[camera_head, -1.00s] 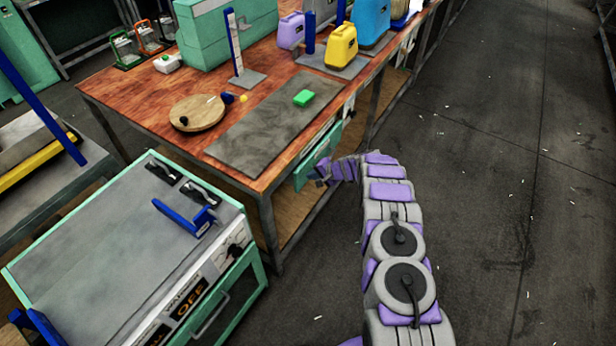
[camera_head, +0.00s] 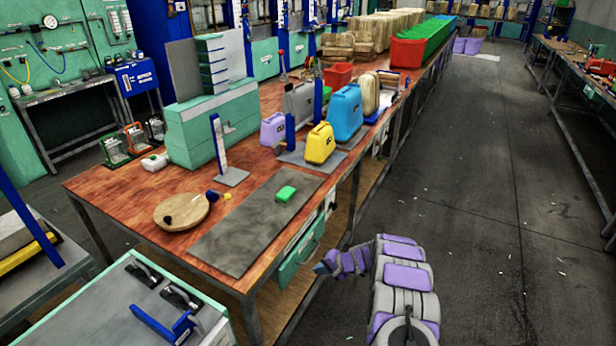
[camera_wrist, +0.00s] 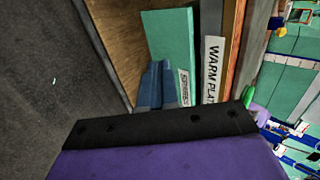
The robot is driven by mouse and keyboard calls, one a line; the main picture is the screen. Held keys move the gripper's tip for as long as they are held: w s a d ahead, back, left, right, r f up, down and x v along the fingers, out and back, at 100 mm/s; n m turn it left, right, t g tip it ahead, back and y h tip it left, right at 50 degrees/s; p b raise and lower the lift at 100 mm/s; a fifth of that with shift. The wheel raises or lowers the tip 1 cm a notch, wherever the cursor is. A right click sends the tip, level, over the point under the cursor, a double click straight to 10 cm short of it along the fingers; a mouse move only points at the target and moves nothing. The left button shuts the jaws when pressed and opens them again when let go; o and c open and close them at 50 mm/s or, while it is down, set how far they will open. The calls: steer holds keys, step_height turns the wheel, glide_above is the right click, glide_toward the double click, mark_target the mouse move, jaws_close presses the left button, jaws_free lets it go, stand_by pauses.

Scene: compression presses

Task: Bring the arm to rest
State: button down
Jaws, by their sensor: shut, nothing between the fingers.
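My arm rises from the bottom of the head view, right of the long wooden workbench (camera_head: 110,190). It bends left at its top, and my gripper (camera_head: 322,268) is beside the bench's front side, near a teal drawer (camera_head: 300,258). In the wrist view my gripper (camera_wrist: 158,88) shows as blue fingers close together, shut with nothing between them. Behind it are the teal drawer front (camera_wrist: 170,38) and a "WARM PLATE" label (camera_wrist: 212,70). I cannot tell whether the fingers touch the drawer.
A grey mat (camera_head: 235,240) with a green block (camera_head: 286,193) lies on the bench. A round wooden board (camera_head: 182,211), a yellow case (camera_head: 320,144) and a blue case (camera_head: 345,112) stand nearby. A machine (camera_head: 110,310) stands front left.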

steer(key=s+a+r+n+g, duration=0.2)
steer(key=s+a+r, duration=0.1)
steer(key=s+r, duration=0.8)
steer(key=s+a+r+n+g, duration=0.25)
steer(key=s+r, duration=0.55)
steer(key=r, duration=0.7)
steer(key=s+d+r+h, duration=0.2)
steer(key=s+d+r, duration=0.1)
steer(key=s, duration=0.9)
steer(key=s+d+r+n+g+h, duration=0.1)
steer(key=s+d, duration=0.5)
steer(key=s, duration=0.6)
steer(key=s+d+r+g+h, duration=0.1)
steer(key=s+d+r+h, duration=0.3)
steer(key=s, duration=0.9)
steer(key=shift+d+r+h, duration=0.25)
steer(key=shift+r+h, duration=0.05)
steer(key=shift+h, duration=0.3)
steer(key=shift+n, duration=0.25)
